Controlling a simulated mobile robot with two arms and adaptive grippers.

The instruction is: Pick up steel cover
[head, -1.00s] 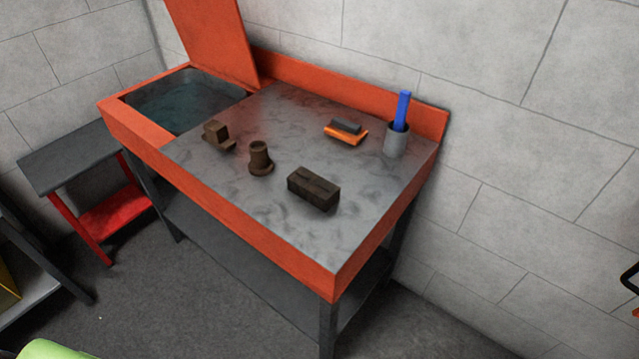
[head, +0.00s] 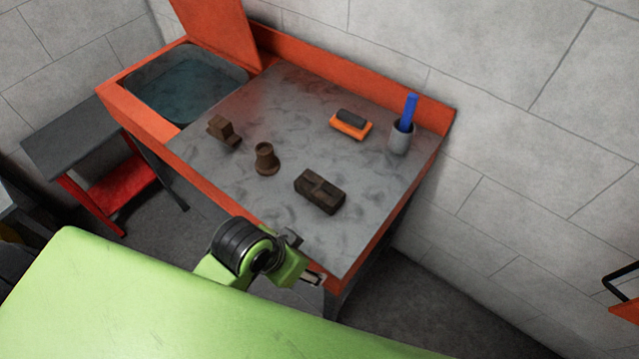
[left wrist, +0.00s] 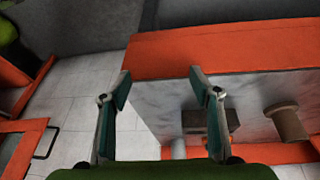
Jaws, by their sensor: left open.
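Several rusty brown parts lie on the grey worktop: a dark rectangular block (head: 320,191) with a grooved top, a flanged round piece (head: 266,159) and a stepped piece (head: 223,131). No label marks the steel cover; I cannot tell for certain which part it is. My left gripper (head: 314,278) is at the front edge of the bench, short of the block and partly hidden by its wrist. In the left wrist view my left gripper (left wrist: 160,82) is open and empty; the block (left wrist: 212,121) and round piece (left wrist: 287,123) show beyond its right finger. My right gripper is not in view.
The orange-edged bench (head: 383,251) has a basin (head: 185,88) with a raised lid at left. An orange-and-black brush (head: 351,124) and a grey cup (head: 400,138) with a blue handle stand at the back. A low table (head: 75,145) is at left.

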